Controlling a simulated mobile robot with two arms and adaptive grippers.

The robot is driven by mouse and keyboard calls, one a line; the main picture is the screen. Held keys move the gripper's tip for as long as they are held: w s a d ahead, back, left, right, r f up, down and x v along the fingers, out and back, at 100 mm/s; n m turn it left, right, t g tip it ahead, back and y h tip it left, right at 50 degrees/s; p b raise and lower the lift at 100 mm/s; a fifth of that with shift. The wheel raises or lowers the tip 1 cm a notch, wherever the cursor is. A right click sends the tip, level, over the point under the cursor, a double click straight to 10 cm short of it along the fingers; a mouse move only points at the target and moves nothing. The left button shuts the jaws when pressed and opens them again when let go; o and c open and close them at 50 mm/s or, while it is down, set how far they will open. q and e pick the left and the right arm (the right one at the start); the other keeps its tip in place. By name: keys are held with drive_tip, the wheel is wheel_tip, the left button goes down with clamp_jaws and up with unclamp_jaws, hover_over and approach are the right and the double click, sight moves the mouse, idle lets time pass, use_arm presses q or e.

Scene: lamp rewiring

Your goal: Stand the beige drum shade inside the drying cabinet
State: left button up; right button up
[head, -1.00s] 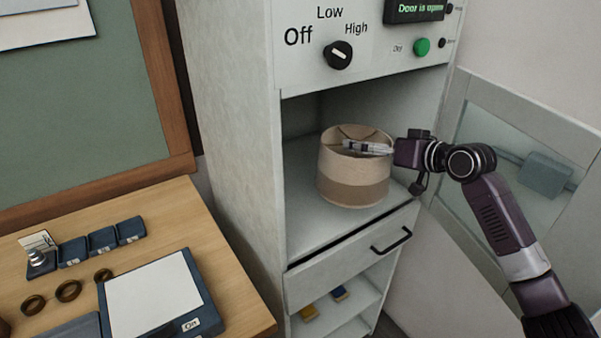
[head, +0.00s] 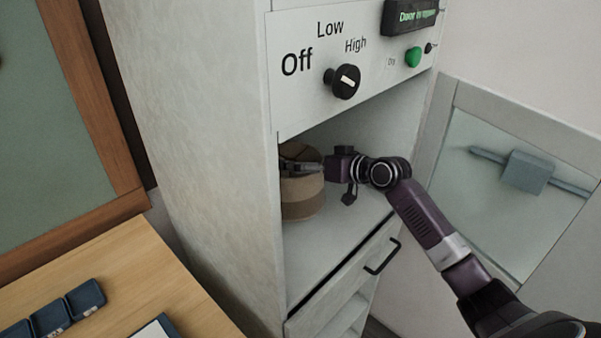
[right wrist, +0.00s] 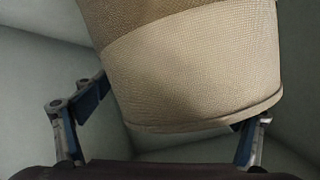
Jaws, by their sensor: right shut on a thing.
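The cabinet's front left edge hides part of the shade. My right gripper (head: 308,169) reaches in from the right and is shut on the shade at its upper part. In the right wrist view the shade (right wrist: 195,70) fills the middle between the two fingers and looks tilted there. I cannot tell whether its bottom touches the cabinet floor (head: 335,235). My left gripper is not in view.
The cabinet's glazed door (head: 500,190) stands open at the right. A control panel with a knob (head: 343,81) is above the opening, and a drawer with a black handle (head: 382,257) is below. The floor right of the shade is clear. A wooden table (head: 130,280) stands at lower left.

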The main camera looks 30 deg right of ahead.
wheel_tip(320, 180, down, 3)
drive_tip(key=shift+f, duration=0.2)
drive_tip(key=o, duration=0.9)
drive_tip(key=shift+o, duration=0.7)
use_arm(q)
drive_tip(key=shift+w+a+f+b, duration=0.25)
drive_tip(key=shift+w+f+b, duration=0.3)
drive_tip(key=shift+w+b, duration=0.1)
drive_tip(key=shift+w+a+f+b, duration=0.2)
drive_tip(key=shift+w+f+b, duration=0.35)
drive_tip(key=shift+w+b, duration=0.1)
use_arm(e)
drive_tip(key=v, duration=1.2)
